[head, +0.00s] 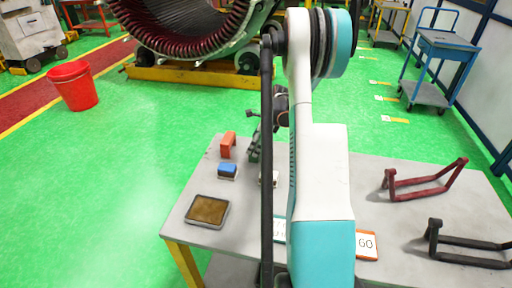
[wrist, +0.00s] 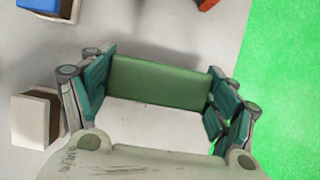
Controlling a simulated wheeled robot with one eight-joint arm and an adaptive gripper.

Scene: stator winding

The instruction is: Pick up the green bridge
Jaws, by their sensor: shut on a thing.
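The green bridge (wrist: 160,82) is a plain green bar in the wrist view. It spans the space between the teal finger pads of my gripper (wrist: 162,90), with its ends against the pads. My gripper is shut on it. A soft shadow lies on the grey surface beyond the bar, but I cannot tell how high the bridge is held. In the head view my gripper (head: 256,140) is at the table's far edge, partly behind my arm. The bridge cannot be made out clearly there.
On the grey table (head: 180,222) stand an orange bridge (head: 228,145), a blue-topped block (head: 228,170), a white-topped block (wrist: 35,118) and a brown-filled tray (head: 208,210). A dark red frame (head: 425,185) and a black frame (head: 465,245) lie at right. A large stator (head: 195,25) is behind.

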